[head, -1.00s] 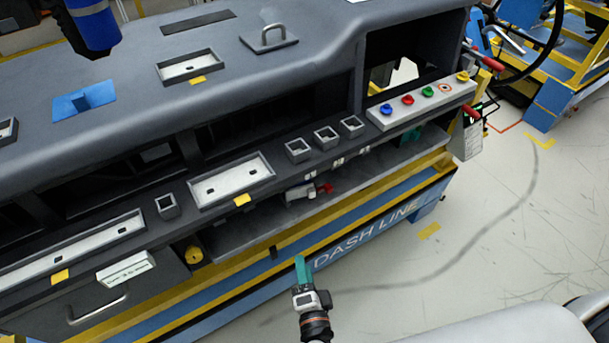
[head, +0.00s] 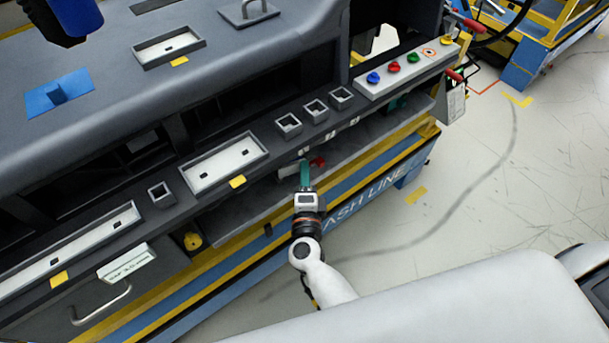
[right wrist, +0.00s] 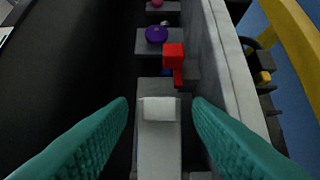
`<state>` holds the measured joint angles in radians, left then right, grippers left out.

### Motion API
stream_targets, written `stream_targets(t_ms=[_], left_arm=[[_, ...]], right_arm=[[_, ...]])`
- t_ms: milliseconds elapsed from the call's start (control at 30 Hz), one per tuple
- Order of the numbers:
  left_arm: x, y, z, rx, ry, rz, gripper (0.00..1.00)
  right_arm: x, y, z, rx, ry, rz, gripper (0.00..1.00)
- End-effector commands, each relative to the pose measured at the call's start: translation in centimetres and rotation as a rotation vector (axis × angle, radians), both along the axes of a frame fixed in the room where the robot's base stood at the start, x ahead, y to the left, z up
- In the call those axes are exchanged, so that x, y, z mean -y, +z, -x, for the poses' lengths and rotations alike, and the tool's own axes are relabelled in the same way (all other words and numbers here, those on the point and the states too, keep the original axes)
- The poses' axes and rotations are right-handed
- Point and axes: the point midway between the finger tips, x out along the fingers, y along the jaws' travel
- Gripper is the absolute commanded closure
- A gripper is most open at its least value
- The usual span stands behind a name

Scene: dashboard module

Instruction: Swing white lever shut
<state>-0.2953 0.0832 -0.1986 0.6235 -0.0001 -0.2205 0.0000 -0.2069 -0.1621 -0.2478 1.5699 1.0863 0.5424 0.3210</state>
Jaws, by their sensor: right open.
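The white lever (right wrist: 158,140) shows in the right wrist view as a pale bar with a brighter white end, lying between my open teal fingers (right wrist: 160,128). A gap shows on both sides of it. In the head view a pale part of the lever (head: 290,169) shows under the dashboard's front ledge, partly hidden by my right gripper (head: 305,172). A small red part sits just beyond it, in the head view (head: 318,161) and in the wrist view (right wrist: 174,58). My left gripper is not in view.
The grey dashboard (head: 240,95) overhangs the lever. A button panel (head: 408,68) with several coloured buttons is to the right. A pale wall (right wrist: 228,75) runs close along the right finger in the wrist view. Open floor (head: 480,180) lies right.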

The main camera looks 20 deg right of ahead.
Motion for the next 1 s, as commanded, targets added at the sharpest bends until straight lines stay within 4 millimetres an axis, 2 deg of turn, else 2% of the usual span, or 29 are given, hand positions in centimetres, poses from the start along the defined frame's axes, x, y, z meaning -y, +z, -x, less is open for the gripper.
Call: stream_targets(t_ms=[367, 567, 600, 1000], left_arm=[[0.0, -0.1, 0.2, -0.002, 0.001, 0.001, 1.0], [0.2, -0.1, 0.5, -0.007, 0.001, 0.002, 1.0], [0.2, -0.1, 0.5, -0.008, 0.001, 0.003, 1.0], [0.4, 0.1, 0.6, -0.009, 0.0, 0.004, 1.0]], right_arm=[[0.1, 0.0, -0.6, 0.0, 0.001, 0.001, 0.55], [0.1, 0.0, -0.6, 0.0, 0.001, 0.001, 0.87], [0.1, 0.0, -0.6, 0.0, 0.001, 0.001, 0.88], [0.7, 0.0, -1.8, 0.001, 0.23, 0.005, 0.89]])
